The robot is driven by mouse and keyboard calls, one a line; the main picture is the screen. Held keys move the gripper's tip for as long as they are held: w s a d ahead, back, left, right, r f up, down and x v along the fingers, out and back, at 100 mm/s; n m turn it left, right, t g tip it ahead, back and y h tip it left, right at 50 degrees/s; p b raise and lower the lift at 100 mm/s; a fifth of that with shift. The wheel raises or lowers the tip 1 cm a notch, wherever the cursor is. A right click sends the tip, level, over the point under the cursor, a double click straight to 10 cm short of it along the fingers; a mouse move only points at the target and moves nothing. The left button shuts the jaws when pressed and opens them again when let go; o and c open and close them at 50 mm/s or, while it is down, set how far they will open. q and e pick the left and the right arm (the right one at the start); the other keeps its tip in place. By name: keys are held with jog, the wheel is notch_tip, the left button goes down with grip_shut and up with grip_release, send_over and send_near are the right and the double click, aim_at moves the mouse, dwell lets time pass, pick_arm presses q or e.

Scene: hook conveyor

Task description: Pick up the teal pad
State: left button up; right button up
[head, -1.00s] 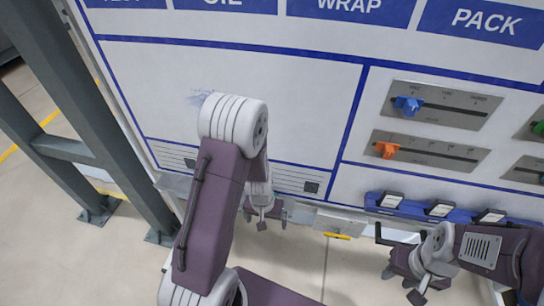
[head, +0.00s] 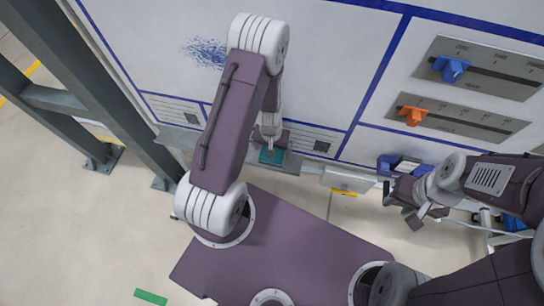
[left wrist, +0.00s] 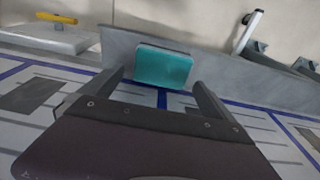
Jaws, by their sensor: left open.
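The teal pad (head: 270,156) sits at the grey ledge along the bottom of the white board, partly hidden by my left gripper in the head view. In the left wrist view the pad (left wrist: 160,68) is a teal block with a greyish upper edge, standing ahead between the fingertips. My left gripper (left wrist: 158,80) is open, with one finger on either side of the pad; I cannot tell whether they touch it. The left gripper also shows in the head view (head: 270,148). My right gripper (head: 405,208) appears open and empty, off to the right below the board.
A blue scribble (head: 205,53) marks the white board. Slider panels with a blue knob (head: 450,68) and an orange knob (head: 411,116) are at the right. A grey steel post (head: 60,100) stands at the left. A green strip (head: 151,297) lies on the floor.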

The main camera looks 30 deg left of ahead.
aim_at(278, 161)
pick_arm(q)
jog(key=shift+a+f, duration=0.1)
jog(key=shift+f, duration=2.3)
jog(key=c, duration=1.2)
jog(key=shift+r, duration=0.15)
